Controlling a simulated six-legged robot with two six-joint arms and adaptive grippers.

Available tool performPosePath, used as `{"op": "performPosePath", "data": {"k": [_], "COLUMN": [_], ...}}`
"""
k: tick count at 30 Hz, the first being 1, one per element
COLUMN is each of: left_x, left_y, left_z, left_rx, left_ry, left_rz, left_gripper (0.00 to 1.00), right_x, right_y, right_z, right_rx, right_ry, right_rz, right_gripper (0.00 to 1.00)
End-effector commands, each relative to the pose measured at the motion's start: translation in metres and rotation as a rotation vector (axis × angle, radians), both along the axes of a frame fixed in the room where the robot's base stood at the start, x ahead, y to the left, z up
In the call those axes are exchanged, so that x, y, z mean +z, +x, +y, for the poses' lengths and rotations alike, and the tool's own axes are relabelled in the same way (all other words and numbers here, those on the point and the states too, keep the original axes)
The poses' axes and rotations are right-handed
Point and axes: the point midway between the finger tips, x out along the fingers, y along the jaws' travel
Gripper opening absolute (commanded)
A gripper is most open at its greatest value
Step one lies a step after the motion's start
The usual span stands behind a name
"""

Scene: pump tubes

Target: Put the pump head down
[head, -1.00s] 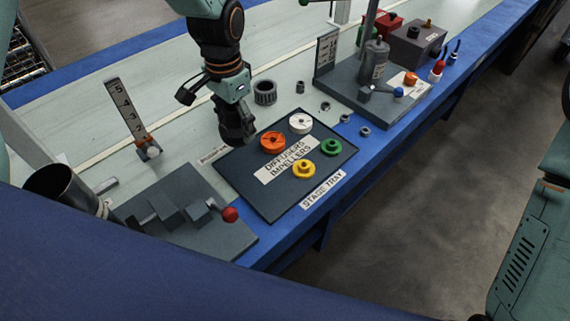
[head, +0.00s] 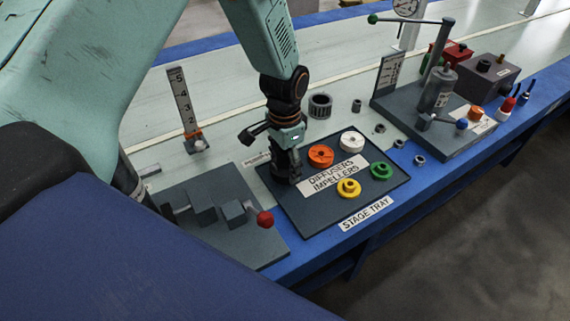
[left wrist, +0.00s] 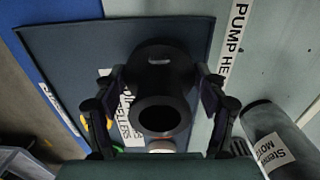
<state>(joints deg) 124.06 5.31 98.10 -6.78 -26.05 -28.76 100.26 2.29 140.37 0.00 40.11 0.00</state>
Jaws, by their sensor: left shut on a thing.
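My left gripper (head: 286,148) is shut on the dark, round pump head (head: 287,166), at the upper-left edge of the stage tray (head: 311,219). In the left wrist view the pump head (left wrist: 160,72) is between the two fingers, its round opening facing the camera. I cannot tell whether its underside touches the surface. A white label starting "PUMP HE" (left wrist: 234,35) lies on the bench beside the tray. My right gripper is not in view.
The tray holds orange (head: 320,155), white (head: 352,141), green (head: 381,170) and yellow (head: 348,188) rings. A fixture with a red knob (head: 265,219) stands left of the tray. A dark ribbed cylinder (head: 320,106) and a grey press stand (head: 440,128) are behind and right.

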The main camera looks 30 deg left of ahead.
Motion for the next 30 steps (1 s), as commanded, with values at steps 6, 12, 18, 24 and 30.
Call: {"op": "performPosePath", "data": {"k": [6, 12, 18, 24, 30], "left_x": [0.0015, -0.0021, -0.0020, -0.0020, 0.0020], "left_y": [0.0011, 0.0006, 0.0006, 0.0004, 0.0008], "left_z": [-0.0002, -0.0002, -0.0002, -0.0003, -0.0002], "left_rx": [-0.001, 0.000, 0.000, 0.000, 0.000], "left_ry": [0.000, 0.000, 0.000, 0.000, 0.001], "left_rz": [-0.004, -0.001, -0.001, -0.001, -0.003], "left_gripper": [0.33, 0.76, 0.93, 0.94, 0.94], "right_x": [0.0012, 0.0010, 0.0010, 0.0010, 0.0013], "right_y": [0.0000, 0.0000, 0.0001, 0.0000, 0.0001], "right_z": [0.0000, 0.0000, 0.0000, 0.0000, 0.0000], "right_rx": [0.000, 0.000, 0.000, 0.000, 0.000], "right_ry": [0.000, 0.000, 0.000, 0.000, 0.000], "right_rz": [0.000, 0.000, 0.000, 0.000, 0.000], "right_gripper": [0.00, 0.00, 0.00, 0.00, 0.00]}}
